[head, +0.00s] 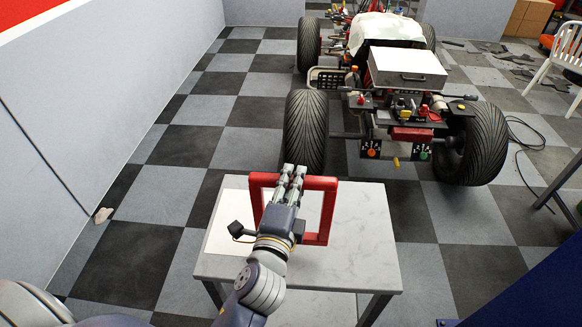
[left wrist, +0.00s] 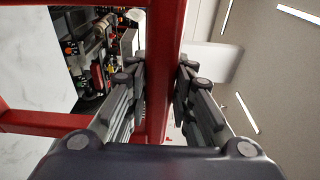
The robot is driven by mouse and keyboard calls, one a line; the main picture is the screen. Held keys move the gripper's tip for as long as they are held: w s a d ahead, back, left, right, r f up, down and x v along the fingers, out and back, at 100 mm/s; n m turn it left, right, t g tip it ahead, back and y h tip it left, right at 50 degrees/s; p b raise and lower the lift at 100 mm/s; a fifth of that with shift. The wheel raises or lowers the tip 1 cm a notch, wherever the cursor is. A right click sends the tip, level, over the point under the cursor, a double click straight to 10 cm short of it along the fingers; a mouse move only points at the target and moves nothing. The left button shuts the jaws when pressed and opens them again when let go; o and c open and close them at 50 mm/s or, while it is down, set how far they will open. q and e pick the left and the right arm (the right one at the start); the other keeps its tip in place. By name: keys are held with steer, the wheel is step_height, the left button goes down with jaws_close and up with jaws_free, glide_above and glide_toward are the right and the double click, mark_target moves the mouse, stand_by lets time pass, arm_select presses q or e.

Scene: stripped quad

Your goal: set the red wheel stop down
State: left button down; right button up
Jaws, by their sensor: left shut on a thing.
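The red wheel stop (head: 329,208) is a square red frame with an open middle, standing roughly upright over the small marble-topped table. My left gripper (head: 292,172) is shut on its top bar. In the left wrist view the red bar (left wrist: 162,75) runs between the two fingers of the left gripper (left wrist: 158,85). The frame's lower bar is close to the tabletop (head: 362,240); I cannot tell whether it touches. My forearm hides part of the frame. My right gripper is not in view.
A white sheet (head: 228,215) lies on the table's left part. A stripped quad (head: 400,110) with big black tyres stands just behind the table. A grey wall (head: 70,120) is at left. A white chair (head: 560,60) is at the far right. The table's right part is clear.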

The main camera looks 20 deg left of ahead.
arm_select(q)
steer(key=w+a+f+b, duration=0.3)
steer(key=w+f, duration=0.1)
steer(key=w, duration=0.4)
steer(key=shift+a+b, duration=0.3)
steer(key=shift+b, duration=0.1)
steer(key=shift+f, duration=0.2)
steer(key=c, duration=1.5)
jaws_free()
steer(key=shift+f, duration=0.15)
steer(key=shift+o, duration=0.5)
